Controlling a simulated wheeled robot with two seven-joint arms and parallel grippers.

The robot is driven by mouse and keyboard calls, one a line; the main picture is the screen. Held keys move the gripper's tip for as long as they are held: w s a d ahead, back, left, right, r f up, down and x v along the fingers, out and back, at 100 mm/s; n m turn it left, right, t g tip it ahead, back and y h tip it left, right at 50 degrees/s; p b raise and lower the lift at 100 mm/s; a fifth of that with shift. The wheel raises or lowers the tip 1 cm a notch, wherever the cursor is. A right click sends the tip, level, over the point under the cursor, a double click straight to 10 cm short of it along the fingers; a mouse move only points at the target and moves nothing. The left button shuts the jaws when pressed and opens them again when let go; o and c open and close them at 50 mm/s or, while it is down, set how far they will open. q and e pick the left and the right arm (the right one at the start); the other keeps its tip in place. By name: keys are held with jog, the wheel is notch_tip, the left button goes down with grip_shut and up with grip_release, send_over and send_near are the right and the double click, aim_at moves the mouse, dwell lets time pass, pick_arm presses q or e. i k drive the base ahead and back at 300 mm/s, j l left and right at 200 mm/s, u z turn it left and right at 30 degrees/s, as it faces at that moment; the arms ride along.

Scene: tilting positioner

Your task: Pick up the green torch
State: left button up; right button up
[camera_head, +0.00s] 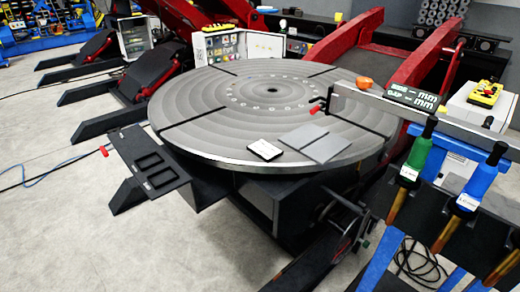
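The green torch (418,153) hangs at the right, below the rail of a rack. Its green handle stands nearly upright with a black tip on top and a white label at its lower end. A copper-coloured tube (397,206) runs down from it. A blue torch (482,180) of the same form hangs to its right, a little nearer to me. Neither of my grippers is in view, and nothing is seen touching the green torch.
A large round grey turntable (215,110) fills the middle, with flat plates (328,145) near its front edge. Black cable (420,264) coils on the floor below.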

aim_at(408, 180)
jog(key=z, duration=1.35)
